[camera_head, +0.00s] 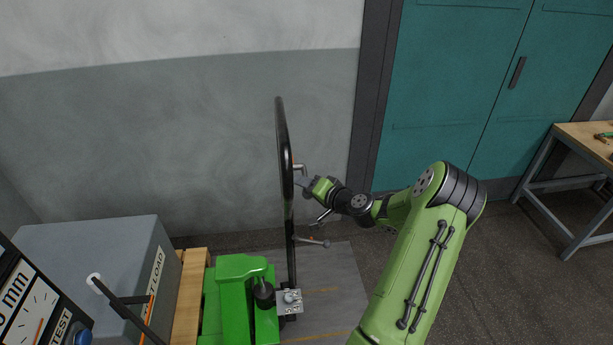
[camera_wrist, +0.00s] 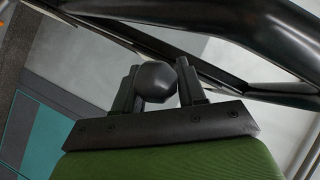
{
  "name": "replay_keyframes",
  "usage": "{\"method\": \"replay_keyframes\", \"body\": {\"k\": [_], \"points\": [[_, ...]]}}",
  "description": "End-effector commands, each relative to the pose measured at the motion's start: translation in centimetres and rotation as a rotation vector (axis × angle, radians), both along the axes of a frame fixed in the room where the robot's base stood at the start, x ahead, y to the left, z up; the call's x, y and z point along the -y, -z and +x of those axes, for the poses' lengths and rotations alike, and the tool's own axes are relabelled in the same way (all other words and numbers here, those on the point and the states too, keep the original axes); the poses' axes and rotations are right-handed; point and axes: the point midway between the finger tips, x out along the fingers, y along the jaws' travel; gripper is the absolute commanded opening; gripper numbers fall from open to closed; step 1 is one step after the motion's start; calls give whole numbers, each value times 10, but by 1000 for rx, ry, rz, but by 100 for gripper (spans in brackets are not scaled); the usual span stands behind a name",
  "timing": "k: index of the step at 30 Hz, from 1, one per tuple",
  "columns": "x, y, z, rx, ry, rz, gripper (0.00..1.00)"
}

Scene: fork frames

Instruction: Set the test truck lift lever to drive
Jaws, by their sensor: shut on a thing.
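The green test truck (camera_head: 238,290) stands at the bottom middle of the head view, with its tall black handle (camera_head: 281,135) rising upright. My gripper (camera_head: 304,184) is at the right side of the handle loop, below a short grey bar. In the wrist view, my gripper (camera_wrist: 157,80) has its two fingers on either side of a round black knob (camera_wrist: 154,82), and it is shut on it. I take this to be the lift lever's knob. The rest of the lever is hidden, and its setting cannot be told.
A grey load box (camera_head: 95,255) sits on a wooden pallet (camera_head: 190,290) at the left. A dial gauge (camera_head: 30,305) is at the lower left. A teal cabinet (camera_head: 450,90) and a workbench (camera_head: 585,140) are at the right. The wall is close behind the handle.

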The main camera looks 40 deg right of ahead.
Motion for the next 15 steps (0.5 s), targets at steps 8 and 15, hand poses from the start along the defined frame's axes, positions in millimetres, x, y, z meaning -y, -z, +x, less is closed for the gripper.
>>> {"method": "replay_keyframes", "body": {"k": [8, 15], "points": [[-1, -12, 1, -69, -1, 54, 0], [-1, -9, 1, -71, -1, 55, 0]]}}
